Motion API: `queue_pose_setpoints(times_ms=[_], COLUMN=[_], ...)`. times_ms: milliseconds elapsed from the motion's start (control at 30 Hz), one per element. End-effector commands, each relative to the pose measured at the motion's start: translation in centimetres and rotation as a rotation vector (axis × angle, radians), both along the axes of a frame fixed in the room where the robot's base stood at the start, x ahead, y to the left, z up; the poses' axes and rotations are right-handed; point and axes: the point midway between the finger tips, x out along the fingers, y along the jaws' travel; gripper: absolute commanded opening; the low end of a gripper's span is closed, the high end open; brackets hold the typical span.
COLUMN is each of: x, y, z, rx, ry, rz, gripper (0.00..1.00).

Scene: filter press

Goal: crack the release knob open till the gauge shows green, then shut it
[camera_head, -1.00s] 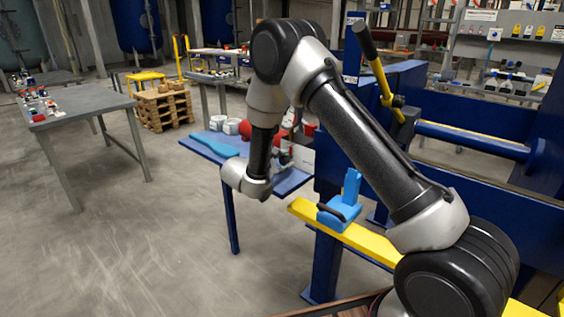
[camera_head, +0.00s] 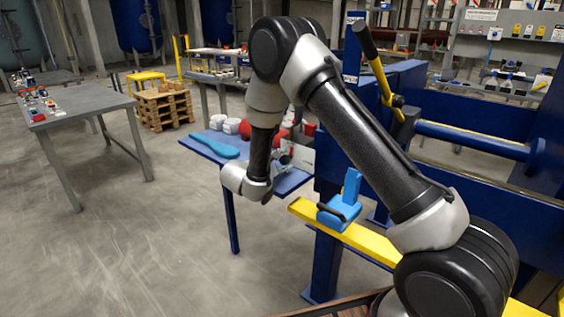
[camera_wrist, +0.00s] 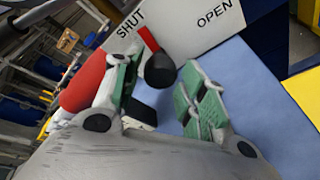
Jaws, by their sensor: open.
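In the wrist view, my gripper (camera_wrist: 160,76) is open, with one green-padded finger on each side of a black ball knob (camera_wrist: 159,70). A short red lever (camera_wrist: 148,39) runs from the knob up toward the sign. I cannot tell whether either pad touches the knob. A white sign plate (camera_wrist: 180,24) behind it reads SHUT at left and OPEN at right. The lever lies nearer the SHUT side. In the head view my gripper is mostly hidden by my wrist above the blue bench (camera_head: 292,184). I cannot make out a gauge in either view.
On the bench are a long blue tool (camera_head: 222,147), white containers (camera_head: 231,126) and red objects. A blue bracket (camera_head: 340,208) sits on a yellow rail (camera_head: 362,240) near my arm. A grey table (camera_head: 82,106) stands left; the floor between is clear.

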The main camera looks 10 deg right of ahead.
Motion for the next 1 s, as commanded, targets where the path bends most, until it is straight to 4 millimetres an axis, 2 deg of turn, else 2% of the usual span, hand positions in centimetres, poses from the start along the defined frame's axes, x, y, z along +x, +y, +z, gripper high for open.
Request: queue_pose_setpoints(times_ms=[300,500,667,1000], x=[-4.8,-6.9,-7.5,-7.5], y=[4.8,6.9,7.4,7.4], z=[1.7,2.4,2.6,2.6], rx=[0.001,0.001,0.001,0.001], ry=[0.0,-0.001,0.0,0.0], rz=[0.005,0.003,0.001,0.001], gripper=[0.42,0.42,0.42,0.42])
